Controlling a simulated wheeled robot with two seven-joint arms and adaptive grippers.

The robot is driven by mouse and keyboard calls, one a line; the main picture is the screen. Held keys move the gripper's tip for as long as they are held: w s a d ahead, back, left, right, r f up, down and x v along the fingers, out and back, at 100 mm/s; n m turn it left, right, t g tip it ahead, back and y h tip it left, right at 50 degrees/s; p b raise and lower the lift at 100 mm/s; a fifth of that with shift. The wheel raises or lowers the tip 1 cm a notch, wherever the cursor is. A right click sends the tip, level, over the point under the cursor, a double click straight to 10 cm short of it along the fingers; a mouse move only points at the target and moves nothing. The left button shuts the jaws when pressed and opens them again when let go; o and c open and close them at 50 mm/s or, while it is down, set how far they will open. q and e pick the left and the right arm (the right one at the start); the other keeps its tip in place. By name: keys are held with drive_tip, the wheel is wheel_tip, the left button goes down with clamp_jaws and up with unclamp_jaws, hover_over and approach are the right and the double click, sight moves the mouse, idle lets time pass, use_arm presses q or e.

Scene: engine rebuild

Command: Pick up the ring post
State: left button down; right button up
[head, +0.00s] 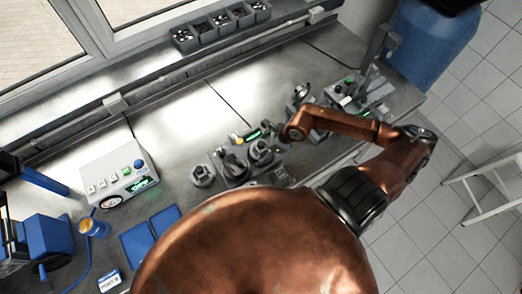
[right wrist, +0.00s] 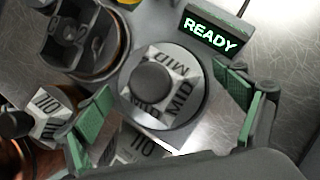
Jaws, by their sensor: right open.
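The ring post shows in the right wrist view as a round grey post (right wrist: 153,80) with a dark domed top, standing in a pale ring (right wrist: 181,98) marked MID. My right gripper (right wrist: 163,83) is open, its green-padded fingers on either side of the post. The pads look apart from it, and nothing is held. In the head view my right arm reaches over the fixtures on the bench, and its wrist (head: 297,131) partly hides what lies beneath. I cannot make out the ring post there. My left gripper is not in view.
A READY display (right wrist: 211,33) stands just beyond the post. A dark holder with round openings (right wrist: 82,38) is close on the left, with white labelled blocks (right wrist: 50,113) below.

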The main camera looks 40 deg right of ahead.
drive_tip(key=c, duration=1.5)
drive_tip(key=shift+c, duration=1)
drive_tip(key=shift+r, duration=0.1)
